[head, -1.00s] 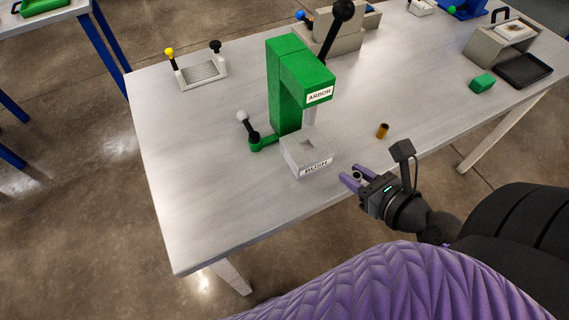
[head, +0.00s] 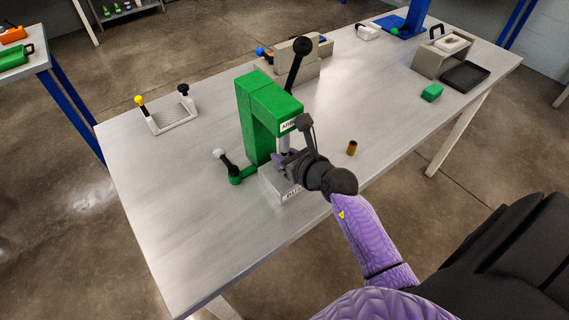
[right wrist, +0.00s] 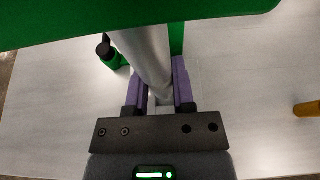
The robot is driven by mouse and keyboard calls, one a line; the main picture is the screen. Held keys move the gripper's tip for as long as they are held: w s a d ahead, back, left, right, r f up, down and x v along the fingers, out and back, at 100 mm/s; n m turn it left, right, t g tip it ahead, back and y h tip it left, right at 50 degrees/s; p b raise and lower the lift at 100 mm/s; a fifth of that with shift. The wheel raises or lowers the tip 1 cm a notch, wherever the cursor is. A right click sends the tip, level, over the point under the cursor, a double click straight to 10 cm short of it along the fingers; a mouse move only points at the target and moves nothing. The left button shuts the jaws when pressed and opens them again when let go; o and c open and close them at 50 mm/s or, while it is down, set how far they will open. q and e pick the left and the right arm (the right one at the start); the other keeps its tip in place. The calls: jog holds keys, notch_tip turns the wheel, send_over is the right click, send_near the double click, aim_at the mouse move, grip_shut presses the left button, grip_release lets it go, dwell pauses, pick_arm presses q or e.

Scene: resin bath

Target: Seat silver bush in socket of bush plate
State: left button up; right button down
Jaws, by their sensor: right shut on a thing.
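My right gripper (head: 286,161) is under the green arbor press (head: 250,115), just above the bush plate (head: 270,186). The plate is a grey block with a label on its front; its socket is hidden behind my gripper. In the right wrist view, the two purple fingers (right wrist: 161,88) are closed about a small pale silver piece (right wrist: 163,101), the silver bush, mostly hidden. The press's silver ram (right wrist: 143,55) comes down in front of it there. I cannot tell whether the bush touches the plate or ram. My left gripper is not in view.
The press has a black-knobbed lever (head: 300,58) on top and a white-knobbed handle (head: 224,160) at its left. A brown cylinder (head: 352,148) stands to the right. A grey tray with yellow and black knobs (head: 172,118) sits back left. The table's front left is clear.

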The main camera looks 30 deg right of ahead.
notch_tip(320, 180, down, 3)
jog(key=shift+f+b, duration=0.15)
jog(key=shift+b, duration=0.6)
jog(key=shift+r, duration=0.2)
jog(key=shift+f, duration=0.1)
jog(key=shift+c, duration=2.3)
grip_release()
jog(key=shift+s+r+p, duration=0.1)
jog(key=shift+r+p, duration=0.1)
jog(key=shift+p, duration=0.1)
jog(key=p+v, duration=0.2)
jog(key=v, duration=1)
jog(key=shift+p, duration=0.35)
